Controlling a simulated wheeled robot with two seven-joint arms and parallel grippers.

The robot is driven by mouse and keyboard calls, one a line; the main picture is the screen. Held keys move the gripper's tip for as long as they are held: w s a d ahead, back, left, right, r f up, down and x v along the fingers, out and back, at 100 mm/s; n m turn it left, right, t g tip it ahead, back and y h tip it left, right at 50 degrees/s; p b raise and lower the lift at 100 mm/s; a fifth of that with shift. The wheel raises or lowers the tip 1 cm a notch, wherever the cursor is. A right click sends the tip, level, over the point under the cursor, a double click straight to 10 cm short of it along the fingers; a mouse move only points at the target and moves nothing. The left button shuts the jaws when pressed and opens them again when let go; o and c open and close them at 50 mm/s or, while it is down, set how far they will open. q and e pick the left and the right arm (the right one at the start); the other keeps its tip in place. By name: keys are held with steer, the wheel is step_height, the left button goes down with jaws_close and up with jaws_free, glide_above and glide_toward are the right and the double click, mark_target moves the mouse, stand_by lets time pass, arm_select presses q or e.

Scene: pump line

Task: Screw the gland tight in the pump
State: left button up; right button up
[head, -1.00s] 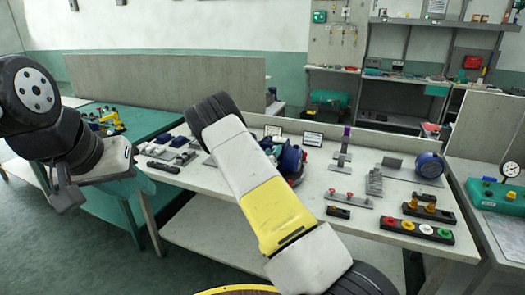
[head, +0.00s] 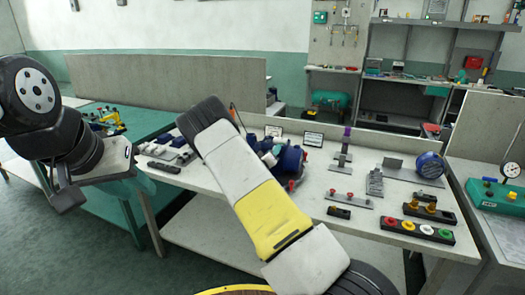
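A blue pump (head: 290,162) with a reddish base sits on the white workbench in the middle, partly covered by my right arm. I cannot make out the gland on it. My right arm reaches up from the bottom right. Its forearm hides the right gripper, so I see neither its fingers nor anything held. My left gripper (head: 66,197) hangs at the left edge, well away from the pump. It is dark and small, and I cannot tell whether its fingers are open.
The white bench (head: 325,222) also holds a blue motor-like unit (head: 429,165), a rack with coloured rings (head: 416,231), brass parts (head: 421,210) and grey fixtures. A green unit with a dial gauge (head: 497,194) stands on the right-hand bench. A teal table (head: 110,205) stands left.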

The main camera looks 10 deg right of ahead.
steer(key=shift+d+f, duration=0.1)
steer(key=shift+d, duration=0.2)
jaws_close()
steer(key=m, duration=0.3)
steer(key=shift+o, duration=1.3)
jaws_free()
steer(key=shift+a, duration=0.1)
steer(key=shift+a, duration=0.1)
steer(key=shift+n, duration=0.8)
